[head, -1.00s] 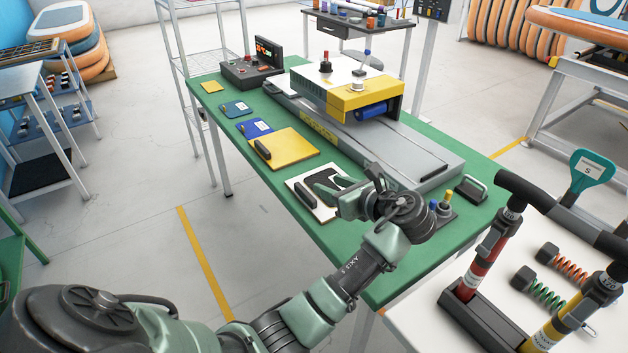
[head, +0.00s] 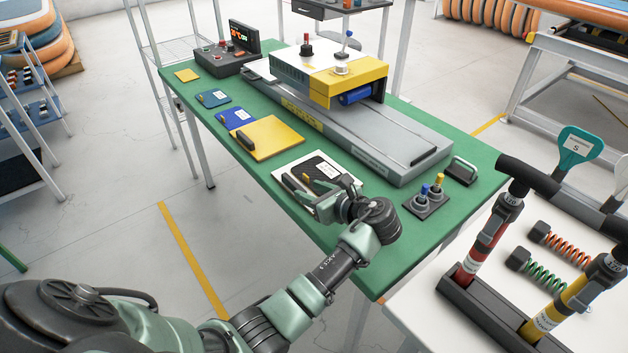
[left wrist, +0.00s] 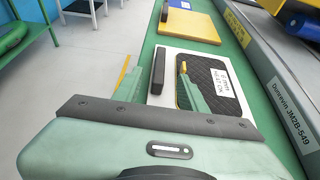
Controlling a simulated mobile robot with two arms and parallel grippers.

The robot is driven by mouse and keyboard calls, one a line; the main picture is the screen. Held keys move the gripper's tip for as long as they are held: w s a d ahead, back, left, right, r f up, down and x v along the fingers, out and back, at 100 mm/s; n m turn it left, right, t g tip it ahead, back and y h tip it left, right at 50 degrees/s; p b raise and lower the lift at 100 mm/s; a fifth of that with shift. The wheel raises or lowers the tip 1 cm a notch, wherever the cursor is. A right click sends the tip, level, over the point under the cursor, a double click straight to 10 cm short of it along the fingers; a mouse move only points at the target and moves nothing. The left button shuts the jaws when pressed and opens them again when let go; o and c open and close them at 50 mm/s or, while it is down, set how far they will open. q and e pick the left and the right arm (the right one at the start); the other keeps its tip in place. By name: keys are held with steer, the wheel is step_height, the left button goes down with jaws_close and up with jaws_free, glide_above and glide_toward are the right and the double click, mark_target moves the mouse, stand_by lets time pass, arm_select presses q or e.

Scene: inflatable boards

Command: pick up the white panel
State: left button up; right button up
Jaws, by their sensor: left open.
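The white panel (head: 311,157) lies flat near the front edge of the green table. It has a black bar handle (head: 289,183) on its left side and a black quilted pad (head: 326,168) with a white label. My left gripper (head: 305,187) is open above the panel and partly covers it. In the left wrist view the panel (left wrist: 172,75) lies ahead, and the black handle (left wrist: 157,72) appears between the two fingers (left wrist: 156,80). I cannot tell whether the fingers touch anything. My right gripper is not in view.
A yellow panel (head: 268,139) with a black handle lies just beyond on the green table (head: 399,225). A grey machine bed (head: 390,146) runs along the right. A small block with blue and yellow knobs (head: 427,203) stands right of my gripper. Pumps stand on the white table (head: 431,312).

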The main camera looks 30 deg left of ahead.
mark_target(297, 185)
arm_select(q)
steer(key=x, duration=0.6)
steer(key=shift+a+f, duration=0.1)
jaws_close()
stand_by(1.1)
